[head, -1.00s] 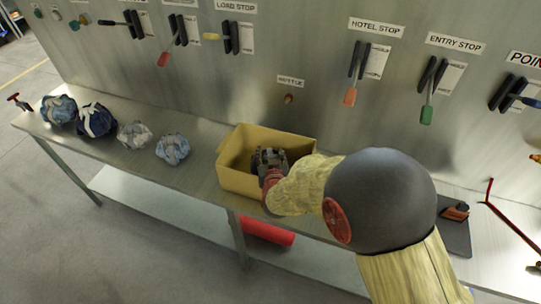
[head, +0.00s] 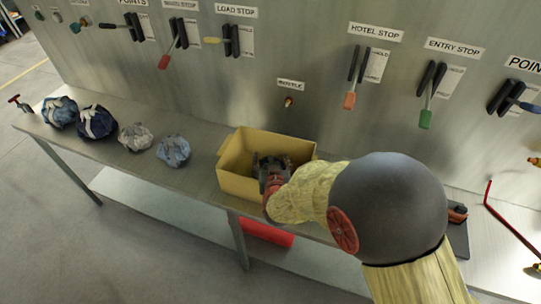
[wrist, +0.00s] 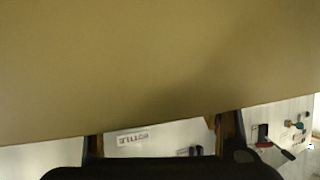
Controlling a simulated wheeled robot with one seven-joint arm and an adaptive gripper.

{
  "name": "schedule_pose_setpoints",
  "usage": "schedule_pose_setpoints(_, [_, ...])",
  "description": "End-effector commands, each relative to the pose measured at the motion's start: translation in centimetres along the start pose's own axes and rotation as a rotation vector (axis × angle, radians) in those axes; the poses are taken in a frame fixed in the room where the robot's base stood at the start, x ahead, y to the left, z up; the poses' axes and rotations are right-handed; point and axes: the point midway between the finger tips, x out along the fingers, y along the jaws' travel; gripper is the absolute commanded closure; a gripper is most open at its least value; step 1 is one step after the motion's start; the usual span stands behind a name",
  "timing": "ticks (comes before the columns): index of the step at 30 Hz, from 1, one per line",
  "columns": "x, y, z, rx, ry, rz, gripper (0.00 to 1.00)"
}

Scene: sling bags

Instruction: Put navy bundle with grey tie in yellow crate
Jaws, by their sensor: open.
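The navy bundle with a pale grey tie (head: 96,122) sits on the bench, second from the left in a row of bundles. The yellow crate (head: 235,185) stands on the bench to the right of the row. My gripper (head: 271,160) is open over the crate's opening, well to the right of the navy bundle. I see nothing between its fingers, though the arm hides part of the crate's inside. In the wrist view, a plain yellow-brown crate wall (wrist: 150,60) fills the upper part, with my dark fingers (wrist: 158,142) at the lower edge.
A blue bundle (head: 59,112), a grey bundle (head: 136,137) and a light blue bundle (head: 173,151) share the row. The bench (head: 200,178) is bare between the row and crate. A wall panel with labelled levers rises behind. A red cylinder (head: 266,232) lies below.

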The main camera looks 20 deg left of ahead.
Motion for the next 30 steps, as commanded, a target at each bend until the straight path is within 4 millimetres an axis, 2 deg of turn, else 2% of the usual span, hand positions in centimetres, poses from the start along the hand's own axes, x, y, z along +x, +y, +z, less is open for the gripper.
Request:
schedule_pose_setpoints(1, [-1.2, 0.0, -0.2, 0.000, 0.002, -0.002, 0.36])
schedule_pose_setpoints(6, [-4.9, -0.1, -0.5, 0.001, 0.008, -0.002, 0.36])
schedule_pose_setpoints(13, [-8.6, -0.1, -0.6, 0.001, 0.011, -0.003, 0.36])
schedule_pose_setpoints(18, [-9.7, -0.1, -0.5, 0.003, 0.011, -0.001, 0.36])
schedule_pose_setpoints(26, [-9.8, 0.0, -0.5, 0.003, 0.011, -0.001, 0.36])
schedule_pose_setpoints(30, [-10.0, 0.7, -1.5, 0.021, -0.007, -0.006, 0.36])
